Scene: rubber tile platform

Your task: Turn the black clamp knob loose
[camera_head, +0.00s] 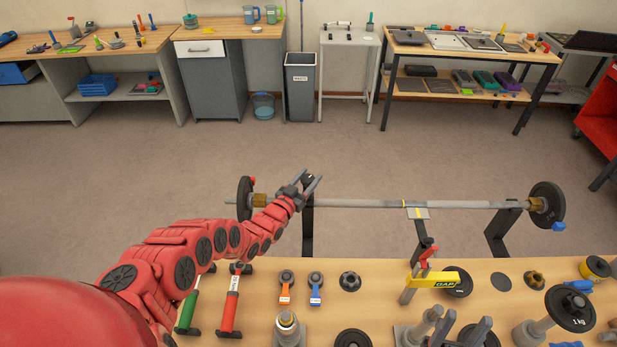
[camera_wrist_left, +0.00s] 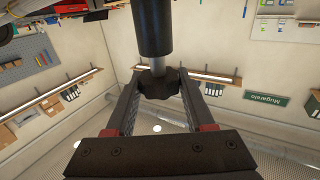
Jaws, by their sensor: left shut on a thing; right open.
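The black clamp knob (camera_wrist_left: 158,84) is a lobed knob on a short metal stem under a black cylinder (camera_wrist_left: 152,25) in the left wrist view. My left gripper (camera_wrist_left: 157,88) has a finger on each side of the knob and is shut on it. In the head view my left gripper (camera_head: 311,184) is at the near side of the long bar, with the dark knob (camera_head: 307,178) small and partly hidden between its fingers. My right gripper (camera_head: 462,326) shows only as dark grey fingers at the bottom edge, apart and empty as far as I can see.
A metal bar (camera_head: 365,203) with black end discs runs behind the near wooden bench (camera_head: 385,285). Open floor (camera_head: 200,160) lies beyond, up to the far workbenches.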

